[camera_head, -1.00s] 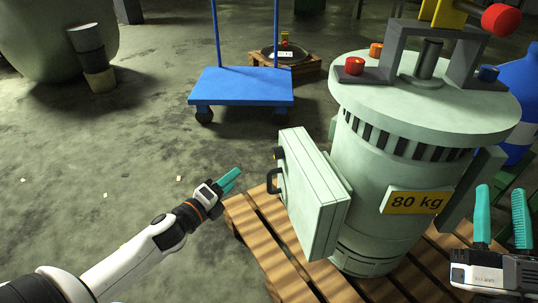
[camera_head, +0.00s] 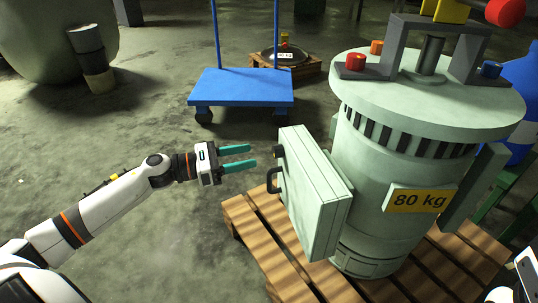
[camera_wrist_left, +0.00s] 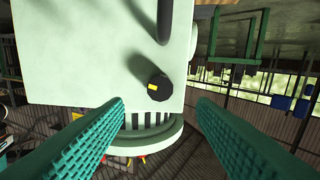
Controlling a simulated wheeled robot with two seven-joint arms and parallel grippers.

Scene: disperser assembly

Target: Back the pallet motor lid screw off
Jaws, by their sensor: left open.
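The pallet motor (camera_head: 400,185) is a pale green cylinder with a yellow "80 kg" label. Its box-shaped lid (camera_head: 318,195) faces left and shows large in the left wrist view (camera_wrist_left: 85,50). The lid screw (camera_head: 279,152) is a small dark knob near the lid's upper edge; in the left wrist view the screw (camera_wrist_left: 158,88) is black with a yellow mark. My left gripper (camera_head: 254,156) is open, its teal fingers pointing at the screw from a short distance. The screw appears between the fingers in the wrist view (camera_wrist_left: 160,104), apparently untouched. My right gripper's fingers are not visible.
The motor stands on a wooden pallet (camera_head: 252,226). A black handle (camera_head: 271,181) sits on the lid below the screw. A blue cart (camera_head: 242,88) stands behind on open floor. A blue container (camera_head: 525,100) is at the right edge.

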